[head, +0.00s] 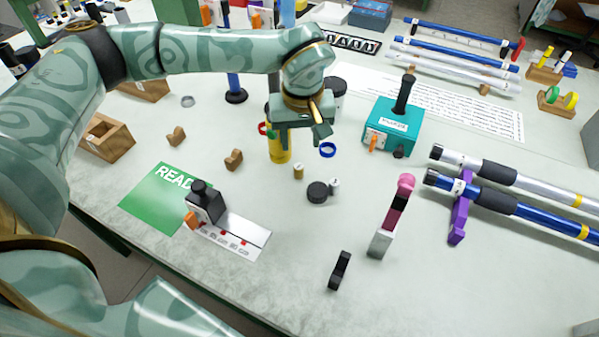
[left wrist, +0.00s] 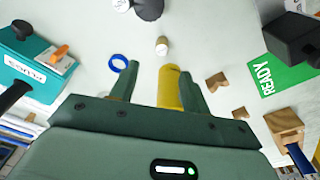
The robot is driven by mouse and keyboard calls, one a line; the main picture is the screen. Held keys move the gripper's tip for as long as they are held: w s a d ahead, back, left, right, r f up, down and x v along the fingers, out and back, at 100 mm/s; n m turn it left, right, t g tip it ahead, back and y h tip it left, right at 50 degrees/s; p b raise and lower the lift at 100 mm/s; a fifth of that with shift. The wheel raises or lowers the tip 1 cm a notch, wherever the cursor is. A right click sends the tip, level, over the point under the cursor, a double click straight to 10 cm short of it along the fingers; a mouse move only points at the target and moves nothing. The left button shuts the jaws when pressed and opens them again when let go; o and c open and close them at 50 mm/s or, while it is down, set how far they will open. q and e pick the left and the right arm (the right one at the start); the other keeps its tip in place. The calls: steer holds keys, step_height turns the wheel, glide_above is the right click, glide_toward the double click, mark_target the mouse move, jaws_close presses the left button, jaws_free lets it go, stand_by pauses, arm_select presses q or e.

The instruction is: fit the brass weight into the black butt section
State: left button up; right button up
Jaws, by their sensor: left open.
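The brass weight looks to be the small tan cylinder (head: 298,172) with a pale top, standing alone on the bench; it also shows in the left wrist view (left wrist: 162,47). A black rod piece (head: 404,93) stands upright in a teal block (head: 382,128); it may be the black butt section, but I cannot tell for sure. My left gripper (head: 302,142) is open and empty above the bench, behind the weight and apart from it. In the left wrist view its fingers (left wrist: 156,70) point toward the weight. My right gripper is not in view.
A yellow bottle (head: 279,150) stands below my left gripper, partly hidden by it. A blue ring (head: 328,150), a black round piece (head: 318,192) and a wooden cradle (head: 234,159) lie nearby. A black clamp block (head: 206,206) stands left; a pink-topped stand (head: 393,215) stands right.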

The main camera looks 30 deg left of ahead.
mark_target(299, 166)
arm_select(q)
steer(key=f, duration=0.1)
steer(key=f+b, duration=0.1)
steer(key=f, duration=0.3)
steer(key=shift+w+a+f, duration=0.15)
steer(key=shift+w, duration=0.1)
steer(key=f+b, duration=0.1)
steer(key=f, duration=0.2)
steer(key=f+b, duration=0.1)
steer(key=shift+a+f+b, duration=0.25)
steer(key=shift+f+b, duration=0.05)
steer(key=shift+b, duration=0.05)
steer(key=shift+f, duration=0.4)
steer(key=shift+w+r, duration=0.1)
steer(key=shift+r, duration=0.05)
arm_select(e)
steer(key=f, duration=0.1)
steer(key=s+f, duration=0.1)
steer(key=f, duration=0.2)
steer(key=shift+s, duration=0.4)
arm_select(q)
jaws_close()
